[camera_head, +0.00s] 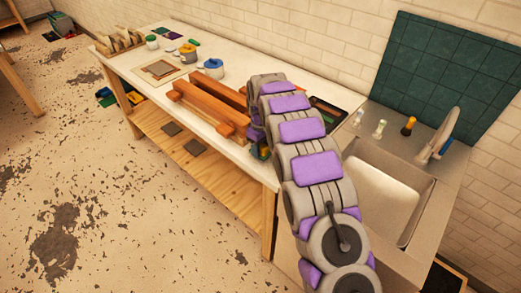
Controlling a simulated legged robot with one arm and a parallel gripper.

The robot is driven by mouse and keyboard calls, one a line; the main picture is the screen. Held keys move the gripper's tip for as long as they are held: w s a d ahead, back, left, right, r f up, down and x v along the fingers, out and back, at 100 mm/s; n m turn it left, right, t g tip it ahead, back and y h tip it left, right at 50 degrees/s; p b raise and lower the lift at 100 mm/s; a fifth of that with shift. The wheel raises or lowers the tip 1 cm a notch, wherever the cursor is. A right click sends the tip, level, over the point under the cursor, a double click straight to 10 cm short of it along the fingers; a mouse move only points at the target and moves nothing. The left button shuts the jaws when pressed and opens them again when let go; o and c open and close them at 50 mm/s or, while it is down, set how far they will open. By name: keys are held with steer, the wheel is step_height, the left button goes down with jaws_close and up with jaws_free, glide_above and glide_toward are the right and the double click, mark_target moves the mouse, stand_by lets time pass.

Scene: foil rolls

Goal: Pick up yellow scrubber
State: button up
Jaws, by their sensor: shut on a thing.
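My arm's grey and purple links rise from the bottom and bend down over the right part of the long table. My gripper (259,150) shows only as a small dark part at the table's front edge, mostly behind my own links. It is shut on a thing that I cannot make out. I cannot identify a yellow scrubber for sure. A small upright item with a yellow-orange lower part and dark top (408,126) stands on the ledge behind the sink, apart from my gripper.
Wooden beams (210,107) lie on the white tabletop (150,88) left of my arm. A sink (385,192) with a tall faucet (437,133) is at the right. A dark tray (328,112) is partly hidden by my arm.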

steer(key=shift+r, duration=0.85)
steer(key=shift+s, duration=0.5)
steer(key=s+d+r+p, duration=0.1)
steer(key=s+d+p, duration=0.1)
steer(key=s, duration=1.2)
steer(key=shift+s+r+p, duration=0.15)
steer(key=shift+s+p, duration=0.25)
steer(key=shift+p, duration=0.1)
steer(key=shift+d, duration=0.1)
steer(key=o, duration=0.5)
steer(key=shift+c, duration=0.2)
steer(key=c, duration=0.4)
steer(key=shift+o, duration=0.2)
